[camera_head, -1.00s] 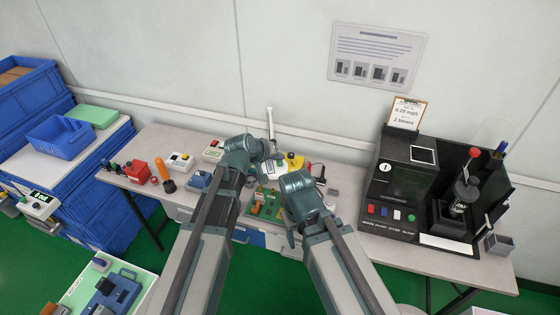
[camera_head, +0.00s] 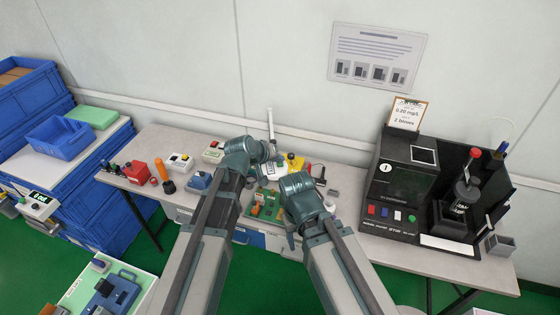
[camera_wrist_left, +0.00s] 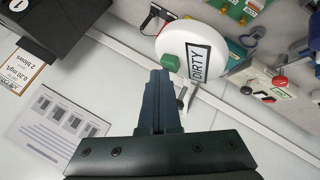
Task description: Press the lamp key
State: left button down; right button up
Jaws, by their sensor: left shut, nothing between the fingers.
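In the left wrist view my left gripper (camera_wrist_left: 160,85) is shut and empty. Its tips appear close to a green button (camera_wrist_left: 171,62) on a white rounded device marked DIRTY (camera_wrist_left: 185,45); I cannot tell whether they touch. In the head view my left wrist (camera_head: 245,155) is over the middle of the bench and hides much of what lies under it. My right wrist (camera_head: 297,190) is beside it, its fingers hidden. The black machine (camera_head: 400,190) at the right has a row of coloured keys (camera_head: 390,213). No key is legibly marked as the lamp key.
A card (camera_head: 407,112) reading 0.20 mg/L and 2 blows stands on the black machine. A red box (camera_head: 137,171) and several small testers stand on the bench's left part. Blue crates (camera_head: 62,138) are at the far left. A wall rises behind the bench.

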aim_at(278, 168)
pick_arm(q)
jog(key=shift+r, duration=0.3)
notch_tip(278, 168, up, 6)
jog(key=p, duration=0.6)
jog(key=shift+r, duration=0.1)
jog(key=shift+s, duration=0.1)
jog(key=s+a+f+m+g+y+b, duration=0.1)
jog(key=s+f, duration=0.3)
jog(key=s, duration=0.4)
jog(key=s+a+f+m+g+y+b, duration=0.2)
jog(key=s+f+g+y, duration=0.1)
jog(key=s, duration=0.6)
jog(key=s+a+f+m+g+y+b, duration=0.1)
jog(key=s+a+f+m+g+y, duration=0.1)
jog(key=s, duration=0.6)
notch_tip(278, 168, down, 3)
jog(key=shift+s+a+r+m+g+y+b, duration=0.15)
jog(key=shift+s+a+m+g+y+b, duration=0.2)
jog(key=shift+g, duration=0.55)
